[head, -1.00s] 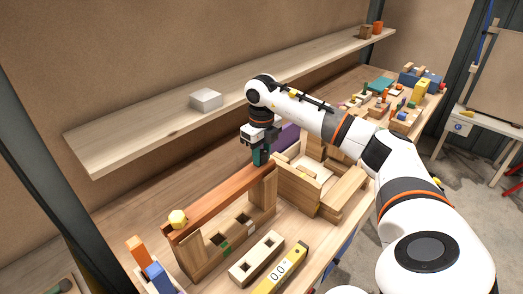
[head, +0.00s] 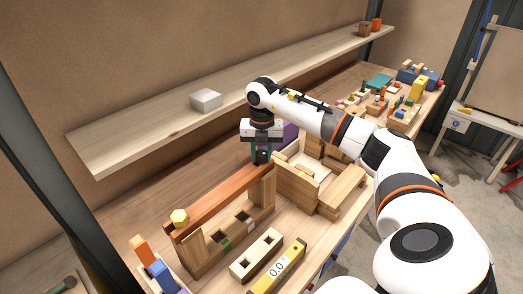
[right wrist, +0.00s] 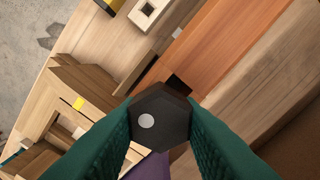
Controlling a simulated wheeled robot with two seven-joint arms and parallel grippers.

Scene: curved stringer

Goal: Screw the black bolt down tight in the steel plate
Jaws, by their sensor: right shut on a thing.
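The black bolt (right wrist: 160,118) shows in the right wrist view as a dark hexagonal head with a light round spot. My right gripper (right wrist: 160,122) is shut on this head, one green finger on each side. In the head view the right gripper (head: 262,158) points down at the far end of a reddish wooden beam (head: 222,197). The bolt's shank is hidden under its head, so I cannot tell how deep it sits. I cannot make out a steel plate in either view. My left gripper is not in view.
Wooden blocks (head: 297,186) stand right of the gripper. A pale block with square holes (head: 256,254) and a yellow level (head: 280,268) lie in front. A long shelf (head: 150,140) runs behind.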

